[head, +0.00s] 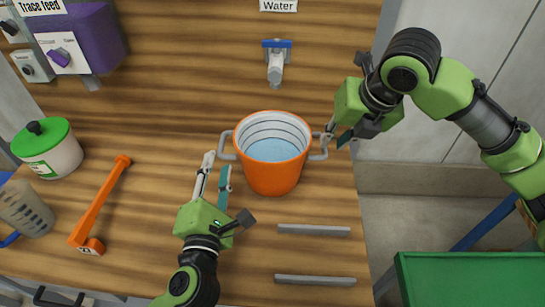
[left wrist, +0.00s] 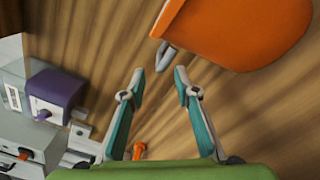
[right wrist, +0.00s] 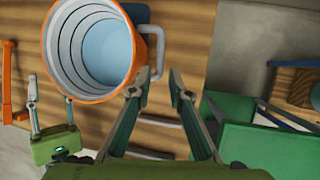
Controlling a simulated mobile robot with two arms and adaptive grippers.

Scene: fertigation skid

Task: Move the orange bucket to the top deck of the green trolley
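The orange bucket (head: 272,179) stands upright on the wooden bench under the tap, with a pale blue surface inside and a grey handle on each side. My left gripper (head: 216,167) is open, just short of the left handle (head: 226,147); in the left wrist view that handle (left wrist: 166,58) lies ahead of the fingertips. My right gripper (head: 333,138) is close to the right handle (head: 319,150); the right wrist view shows its fingers (right wrist: 159,76) apart, with the handle (right wrist: 156,44) just beyond the tips. The green trolley (head: 475,280) stands at the lower right, partly out of frame.
A tap (head: 275,66) hangs behind the bucket. A green-lidded tub (head: 47,148), an orange tool (head: 101,205) and a grey slotted jug (head: 25,208) are at the left. Two grey bars (head: 313,230) lie in front of the bucket. The bench's right edge is near my right gripper.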

